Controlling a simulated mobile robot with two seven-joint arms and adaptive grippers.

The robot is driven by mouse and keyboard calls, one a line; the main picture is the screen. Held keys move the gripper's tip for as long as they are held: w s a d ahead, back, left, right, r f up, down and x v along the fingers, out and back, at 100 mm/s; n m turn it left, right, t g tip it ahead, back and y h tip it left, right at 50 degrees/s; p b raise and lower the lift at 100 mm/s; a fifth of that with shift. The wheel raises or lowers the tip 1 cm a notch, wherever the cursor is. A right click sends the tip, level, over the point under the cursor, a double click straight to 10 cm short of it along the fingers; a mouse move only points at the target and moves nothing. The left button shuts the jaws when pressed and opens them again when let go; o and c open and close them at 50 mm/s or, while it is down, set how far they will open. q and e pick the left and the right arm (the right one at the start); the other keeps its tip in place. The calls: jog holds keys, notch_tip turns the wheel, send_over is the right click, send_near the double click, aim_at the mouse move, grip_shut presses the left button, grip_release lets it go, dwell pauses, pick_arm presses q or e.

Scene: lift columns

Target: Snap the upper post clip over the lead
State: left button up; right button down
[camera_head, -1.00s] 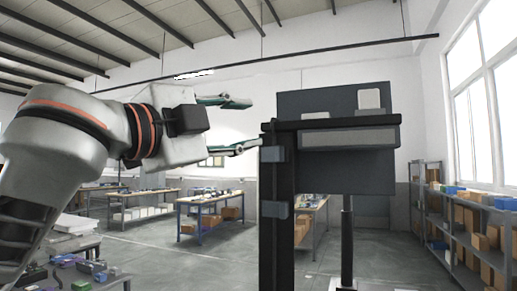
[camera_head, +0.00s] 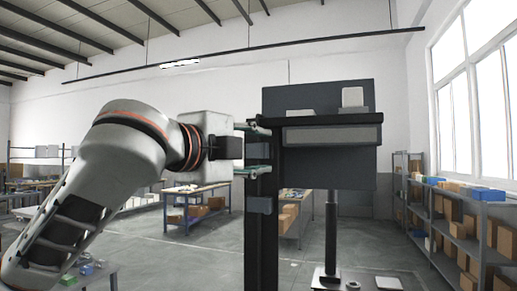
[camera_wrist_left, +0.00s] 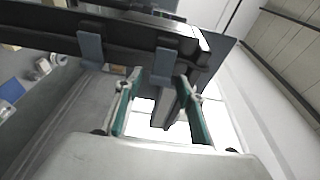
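My left gripper (camera_head: 252,151) reaches in from the left at the upper part of a black post (camera_head: 262,245). Its two green-edged fingers are apart, one above the other. In the left wrist view the open fingers (camera_wrist_left: 160,106) point at the upper post clip (camera_wrist_left: 165,58), a grey-blue tab on the dark post, and nothing shows clamped between them. In the head view the gripper covers much of that clip's area. The lower clip (camera_head: 260,205) sits below on the post and also shows in the wrist view (camera_wrist_left: 91,46). I cannot make out the lead. My right gripper is not in view.
A black shelf (camera_head: 330,120) with a grey panel (camera_head: 330,165) joins the post top; a white block (camera_head: 352,97) stands on it. A lift column (camera_head: 331,230) stands behind. Workbenches (camera_head: 195,190) are at the back left, box racks (camera_head: 465,215) at right. Floor between is open.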

pick_arm(q)
grip_shut()
jog(key=c, duration=1.1)
grip_release()
jog(key=shift+w+d+n+t+y, duration=0.15)
jog(key=shift+d+n+t+y, duration=0.3)
jog(key=shift+n+t+y, duration=0.5)
jog(key=shift+w+d+n+y+b, duration=0.1)
jog(key=shift+w+n+y+b, duration=0.2)
jog(key=shift+y, duration=0.4)
jog(key=shift+s+d+n+y+b, duration=0.1)
jog(key=shift+n+y, duration=0.25)
jog(key=shift+y, duration=0.3)
jog(key=o, duration=1.1)
jog(key=shift+w, duration=0.1)
jog(key=v, duration=1.2)
jog(key=shift+f, duration=0.15)
